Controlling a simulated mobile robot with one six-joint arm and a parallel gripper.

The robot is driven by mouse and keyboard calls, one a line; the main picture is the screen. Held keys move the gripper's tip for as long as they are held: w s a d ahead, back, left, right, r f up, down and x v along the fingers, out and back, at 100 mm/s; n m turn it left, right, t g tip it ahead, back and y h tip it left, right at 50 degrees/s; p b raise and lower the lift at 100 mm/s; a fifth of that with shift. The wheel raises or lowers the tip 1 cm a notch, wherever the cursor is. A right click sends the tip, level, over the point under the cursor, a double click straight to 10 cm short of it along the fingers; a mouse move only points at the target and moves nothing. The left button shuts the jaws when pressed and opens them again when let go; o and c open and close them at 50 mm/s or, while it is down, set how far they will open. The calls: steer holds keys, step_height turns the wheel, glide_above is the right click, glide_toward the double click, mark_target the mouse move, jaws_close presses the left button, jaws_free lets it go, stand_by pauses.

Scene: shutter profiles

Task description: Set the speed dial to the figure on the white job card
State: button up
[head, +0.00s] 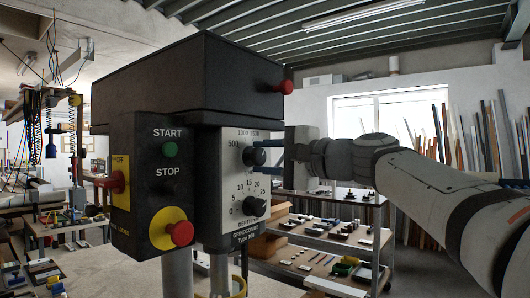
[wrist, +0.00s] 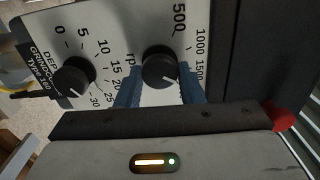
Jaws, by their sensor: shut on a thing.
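The speed dial (head: 255,156) is the upper black knob on the pale panel of the grey machine. It also shows in the wrist view (wrist: 159,67), below the figure 500, with 1000 and 1500 to its right. A white mark on the knob points to the lower right, towards the right finger. My gripper (head: 277,154) is shut on this knob. Its blue fingers stand on either side of it in the wrist view (wrist: 160,88) and hide part of the scale. I cannot make out a white job card in either view.
The depth knob (head: 256,207) sits below the speed dial. Left of the panel are a green START button (head: 169,150), a black STOP button (head: 171,189), a red emergency button (head: 180,233) and a red switch (head: 117,181). A red knob (head: 286,87) juts out above. A shelf trolley (head: 345,247) stands behind.

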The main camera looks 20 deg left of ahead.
steer(key=m+p, duration=0.2)
steer(key=m, duration=0.3)
steer(key=shift+f+m, duration=0.15)
steer(key=shift+m, duration=0.15)
stand_by(0.4)
steer(key=o, duration=0.9)
steer(key=shift+d, duration=0.15)
steer(key=b+v, duration=0.1)
steer(key=v, duration=0.6)
steer(key=shift+s+d, duration=0.15)
steer(key=shift+d, duration=0.1)
